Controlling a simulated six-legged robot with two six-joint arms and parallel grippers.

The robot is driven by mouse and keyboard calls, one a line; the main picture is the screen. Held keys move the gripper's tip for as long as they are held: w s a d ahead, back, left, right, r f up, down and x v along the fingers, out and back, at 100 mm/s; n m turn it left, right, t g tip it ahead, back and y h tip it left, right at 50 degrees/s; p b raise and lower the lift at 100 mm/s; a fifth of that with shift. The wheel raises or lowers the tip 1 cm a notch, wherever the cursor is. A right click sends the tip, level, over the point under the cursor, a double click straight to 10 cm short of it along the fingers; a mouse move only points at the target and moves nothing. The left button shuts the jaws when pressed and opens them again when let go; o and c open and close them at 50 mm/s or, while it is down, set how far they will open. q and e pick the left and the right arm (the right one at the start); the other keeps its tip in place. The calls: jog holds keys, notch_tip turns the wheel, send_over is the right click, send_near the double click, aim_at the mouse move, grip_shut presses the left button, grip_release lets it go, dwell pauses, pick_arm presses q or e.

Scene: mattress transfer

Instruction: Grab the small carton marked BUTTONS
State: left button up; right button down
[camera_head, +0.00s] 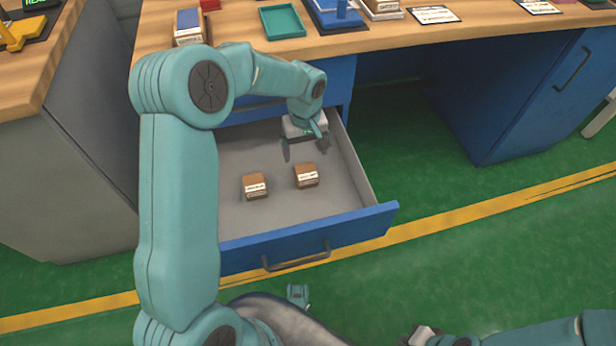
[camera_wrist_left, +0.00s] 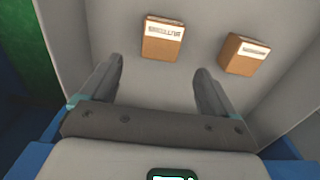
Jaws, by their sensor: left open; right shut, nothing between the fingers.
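Two small brown cartons with white labels lie apart in the open drawer. One carton (camera_head: 306,175) is on the right in the head view, nearer my left gripper. I take it to be the left one in the left wrist view (camera_wrist_left: 163,40), where its label is upside down and seems to read BUTTONS. The other carton (camera_head: 255,186) appears at the right in the left wrist view (camera_wrist_left: 244,55); its label is too small to read. My left gripper (camera_head: 305,147) is open and empty, above the drawer behind the cartons. My right gripper (camera_head: 422,335) is shut and empty at the bottom edge, partly cut off.
The open grey drawer (camera_head: 232,215) has a blue front (camera_head: 310,240) with a dark handle. The wooden worktop (camera_head: 350,42) above it holds a green tray (camera_head: 282,21), boxes and label cards. The drawer floor around the cartons is clear.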

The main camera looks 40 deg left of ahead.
aim_at(306, 169)
pick_arm(q)
notch_tip(306, 169, down, 4)
jog(key=shift+s+r+b, duration=0.15)
jog(key=shift+b, duration=0.2)
jog(key=f+b, duration=0.2)
jog(key=f, duration=0.3)
jog(key=shift+d+f, duration=0.15)
jog(key=shift+d, duration=0.05)
jog(key=shift+s, duration=0.1)
jog(key=shift+c, duration=0.3)
jog(key=c, duration=1.1)
